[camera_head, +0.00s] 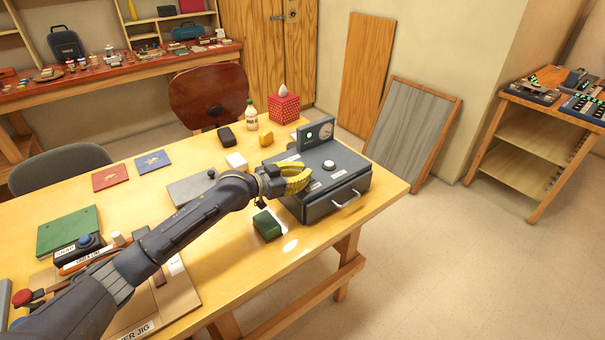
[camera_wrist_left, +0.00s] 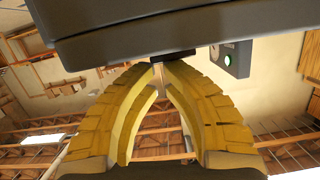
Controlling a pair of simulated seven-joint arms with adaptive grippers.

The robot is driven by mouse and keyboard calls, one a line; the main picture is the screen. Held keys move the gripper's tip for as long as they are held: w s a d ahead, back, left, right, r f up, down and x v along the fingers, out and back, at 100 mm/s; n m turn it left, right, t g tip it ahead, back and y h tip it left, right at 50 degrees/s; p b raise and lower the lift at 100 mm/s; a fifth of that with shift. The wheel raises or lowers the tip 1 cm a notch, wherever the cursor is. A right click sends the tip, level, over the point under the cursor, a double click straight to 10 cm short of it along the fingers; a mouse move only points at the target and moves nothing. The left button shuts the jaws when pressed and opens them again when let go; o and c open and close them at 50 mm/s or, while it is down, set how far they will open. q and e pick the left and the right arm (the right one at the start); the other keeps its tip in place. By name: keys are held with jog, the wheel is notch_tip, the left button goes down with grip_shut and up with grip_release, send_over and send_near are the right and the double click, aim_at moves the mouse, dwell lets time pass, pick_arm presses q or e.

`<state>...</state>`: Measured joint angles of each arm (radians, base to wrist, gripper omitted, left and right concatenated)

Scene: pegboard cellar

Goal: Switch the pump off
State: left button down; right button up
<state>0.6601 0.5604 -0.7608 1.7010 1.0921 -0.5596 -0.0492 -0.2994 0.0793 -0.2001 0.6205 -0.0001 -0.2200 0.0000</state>
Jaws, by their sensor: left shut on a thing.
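A dark grey machine (camera_head: 325,182), apparently the pump, sits at the table's right end. It has a pale round knob (camera_head: 329,165) on top, a front handle (camera_head: 346,199) and an upright panel (camera_head: 316,133) with a dial and a green light. The panel's lit green light also shows in the left wrist view (camera_wrist_left: 228,59). My left gripper (camera_head: 307,179) is at the machine's left side. In the wrist view its yellow fingers meet at a small dark part (camera_wrist_left: 172,55) against the machine's edge and are shut on it. The fingers hide its shape. My right gripper is not in view.
A green block (camera_head: 267,225) lies close under my left wrist. The table's front right is clear.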

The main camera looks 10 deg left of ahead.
pick_arm(q)
jog(key=shift+s+f, duration=0.2)
jog(key=shift+f, duration=0.35)
jog(key=r, duration=0.4)
jog(key=shift+w+r, duration=0.2)
jog(key=shift+r, duration=0.15)
jog(key=v, duration=1)
jog(key=shift+a+r, duration=0.15)
jog(key=shift+r, duration=0.05)
jog(key=shift+w, duration=0.15)
jog(key=c, duration=2.1)
grip_release()
grip_shut()
jog(key=shift+w+r+n, duration=0.35)
jog(key=shift+r+n, duration=0.05)
jog(key=shift+r, duration=0.1)
